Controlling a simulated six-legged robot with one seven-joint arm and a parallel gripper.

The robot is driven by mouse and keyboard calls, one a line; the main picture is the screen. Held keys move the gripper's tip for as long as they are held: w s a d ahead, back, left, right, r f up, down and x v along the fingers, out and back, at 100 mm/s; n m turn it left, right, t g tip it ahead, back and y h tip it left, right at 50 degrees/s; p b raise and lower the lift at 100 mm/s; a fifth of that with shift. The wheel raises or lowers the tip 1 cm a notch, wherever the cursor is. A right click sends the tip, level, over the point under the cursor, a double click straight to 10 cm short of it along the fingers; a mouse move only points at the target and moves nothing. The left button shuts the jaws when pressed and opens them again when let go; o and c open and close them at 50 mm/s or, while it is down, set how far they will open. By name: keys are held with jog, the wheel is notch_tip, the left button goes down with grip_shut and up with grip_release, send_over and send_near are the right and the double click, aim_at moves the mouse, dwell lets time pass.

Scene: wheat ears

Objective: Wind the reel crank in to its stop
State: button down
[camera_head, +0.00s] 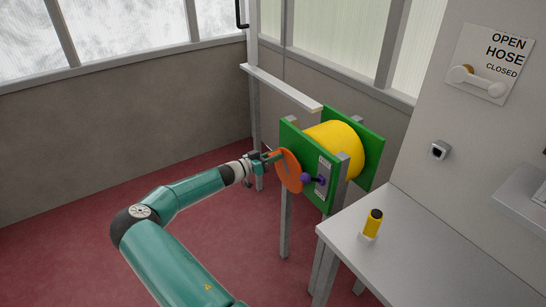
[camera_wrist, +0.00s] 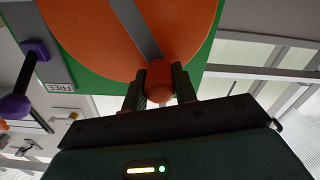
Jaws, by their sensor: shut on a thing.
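The reel has a yellow drum (camera_head: 343,140) between green side plates (camera_head: 371,146) on grey posts. An orange crank disc (camera_head: 291,174) faces my arm on the near plate; it fills the top of the wrist view (camera_wrist: 95,35), with a grey bar across it. My gripper (camera_head: 268,158) is at the disc's left edge. In the wrist view its two fingers are shut on the orange crank knob (camera_wrist: 159,80). A purple lever (camera_head: 308,178) stands on a grey plate beside the disc; the wrist view shows a label reading FREE (camera_wrist: 61,87) there.
A white table (camera_head: 400,237) at the right bears a yellow and black cylinder (camera_head: 373,223) in a holder. A wall panel (camera_head: 487,62) reads OPEN HOSE CLOSED and has a white handle. The red floor (camera_head: 75,240) is clear at left.

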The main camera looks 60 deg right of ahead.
aim_at(288, 156)
jog(key=s+m, duration=0.1)
jog(key=s+a+m, duration=0.1)
jog(key=m, duration=0.1)
jog(key=shift+r, duration=0.4)
jog(key=shift+s+a+r+m, duration=0.1)
jog(key=shift+s+a+m, duration=0.25)
jog(key=shift+m, duration=0.45)
jog(key=shift+s+a+m, duration=0.15)
jog(key=shift+s+m, duration=0.25)
jog(key=shift+m, duration=0.4)
jog(key=c, duration=1.1)
grip_release()
jog(key=shift+a, duration=0.1)
jog(key=v, duration=1.3)
jog(key=shift+a, duration=0.25)
jog(key=shift+w, duration=0.1)
